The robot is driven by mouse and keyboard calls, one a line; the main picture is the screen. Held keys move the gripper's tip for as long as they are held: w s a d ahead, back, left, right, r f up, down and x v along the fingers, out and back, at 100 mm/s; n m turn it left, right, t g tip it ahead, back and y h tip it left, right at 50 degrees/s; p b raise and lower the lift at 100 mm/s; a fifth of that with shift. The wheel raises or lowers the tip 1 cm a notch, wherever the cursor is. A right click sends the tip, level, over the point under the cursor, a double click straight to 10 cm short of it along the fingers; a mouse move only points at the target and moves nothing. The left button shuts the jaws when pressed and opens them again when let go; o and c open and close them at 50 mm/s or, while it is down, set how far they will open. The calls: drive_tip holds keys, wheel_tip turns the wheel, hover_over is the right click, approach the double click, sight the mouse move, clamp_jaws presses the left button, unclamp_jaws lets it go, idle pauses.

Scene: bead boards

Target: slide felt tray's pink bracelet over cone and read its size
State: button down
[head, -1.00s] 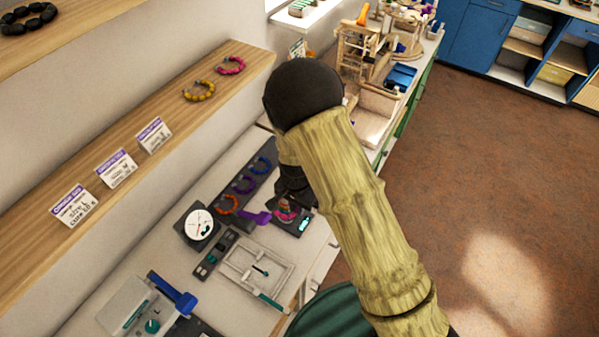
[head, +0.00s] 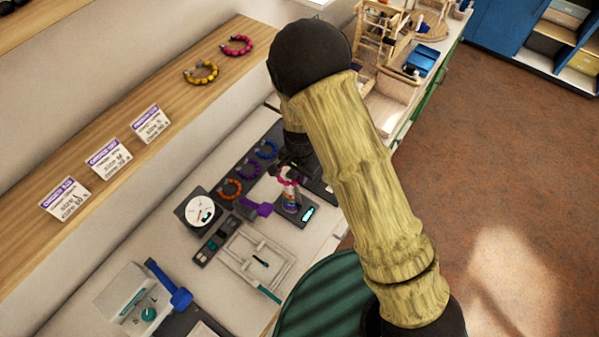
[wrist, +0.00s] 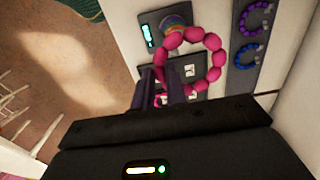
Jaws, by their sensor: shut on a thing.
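The pink bracelet (head: 287,176) is held by my gripper (head: 296,163), just above the banded cone (head: 291,197) in the head view. In the wrist view the fingers of my gripper (wrist: 162,82) are shut on the near left side of the pink bracelet (wrist: 218,58), which hangs as an open ring. The cone (wrist: 174,20) shows past the ring's upper left edge; the bracelet looks apart from it. The cone's base has a lit teal display (head: 308,213), too small to read. The dark felt tray (head: 243,166) holds orange, purple and blue bracelets.
A round dial scale (head: 200,210), a purple tool (head: 254,208) and a white frame (head: 256,260) stand close by on the bench. A shelf with price cards (head: 108,158) and a yellow bracelet (head: 201,72) runs along the wall. Floor is clear at right.

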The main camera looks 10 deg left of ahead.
drive_tip(key=shift+d+f, duration=0.1)
drive_tip(key=shift+f, duration=0.25)
wheel_tip(320, 180, down, 3)
drive_tip(key=b, duration=0.2)
drive_tip(key=shift+r+b, duration=0.15)
drive_tip(key=shift+b, duration=0.25)
wheel_tip(320, 180, down, 8)
drive_tip(key=b, duration=0.5)
drive_tip(key=shift+w+r, duration=0.15)
drive_tip(key=shift+r, duration=0.05)
drive_tip(key=shift+w, duration=0.1)
drive_tip(key=c, duration=1.3)
unclamp_jaws()
drive_tip(key=shift+s, duration=0.25)
drive_tip(key=shift+c, duration=0.2)
